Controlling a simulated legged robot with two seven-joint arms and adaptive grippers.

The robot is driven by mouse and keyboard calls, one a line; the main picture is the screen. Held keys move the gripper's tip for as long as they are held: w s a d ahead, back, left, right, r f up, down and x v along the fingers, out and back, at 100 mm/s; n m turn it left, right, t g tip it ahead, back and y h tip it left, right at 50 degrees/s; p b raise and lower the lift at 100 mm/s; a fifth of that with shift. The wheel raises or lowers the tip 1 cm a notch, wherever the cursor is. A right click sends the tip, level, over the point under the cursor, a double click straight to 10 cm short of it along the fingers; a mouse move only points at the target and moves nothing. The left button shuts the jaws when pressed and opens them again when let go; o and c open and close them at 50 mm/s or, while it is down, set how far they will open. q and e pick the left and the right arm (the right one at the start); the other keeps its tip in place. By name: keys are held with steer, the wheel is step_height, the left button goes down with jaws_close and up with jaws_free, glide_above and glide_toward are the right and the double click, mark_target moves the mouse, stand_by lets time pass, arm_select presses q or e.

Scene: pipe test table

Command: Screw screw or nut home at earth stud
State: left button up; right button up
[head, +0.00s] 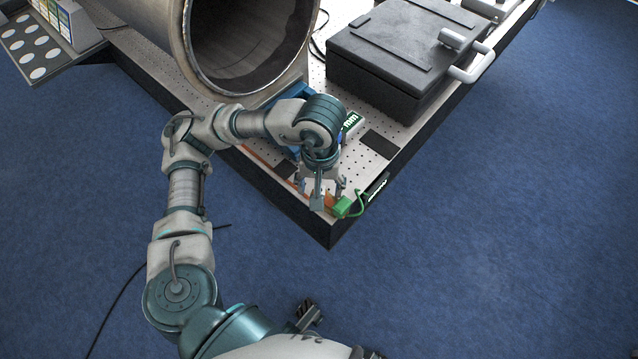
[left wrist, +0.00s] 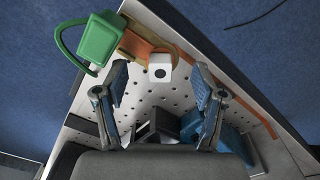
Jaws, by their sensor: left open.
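My left gripper (head: 325,196) is open above the near corner of the perforated table. In the left wrist view its two fingers (left wrist: 158,72) stand wide apart, one on each side of a small white square block with a dark round centre (left wrist: 160,70). I see no contact between fingers and block. The block sits by a copper-coloured bar (left wrist: 137,46). I cannot tell whether the block is the nut or part of the earth stud; no thread shows. A green clamp (left wrist: 98,40) with a green lead is beside the bar, also visible in the head view (head: 341,207).
A large metal pipe (head: 187,50) lies on the table behind my arm. A black case (head: 395,65) stands at the back right. Blue parts (left wrist: 232,142) lie close behind the fingers in the wrist view. The table edge drops to blue carpet.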

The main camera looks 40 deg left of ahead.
arm_select(q)
steer(key=shift+r+n, duration=0.1)
steer(key=shift+n, duration=0.4)
arm_select(e)
steer(key=shift+w+a+r, duration=0.1)
steer(key=shift+w+a, duration=0.2)
steer(key=shift+a, duration=0.55)
arm_select(q)
steer(key=shift+a+n, duration=0.1)
steer(key=shift+n, duration=0.2)
steer(key=n, duration=0.4)
steer(key=shift+p, duration=0.4)
steer(key=shift+n, duration=1.1)
arm_select(e)
steer(key=shift+w+r, duration=0.3)
steer(key=shift+r, duration=0.15)
arm_select(q)
steer(key=n+p, duration=0.1)
steer(key=n, duration=0.4)
steer(key=shift+p, duration=0.3)
steer(key=shift+n, duration=0.5)
arm_select(e)
steer(key=shift+w+d+r, duration=0.15)
steer(key=shift+w+r, duration=0.3)
steer(key=shift+r, duration=0.2)
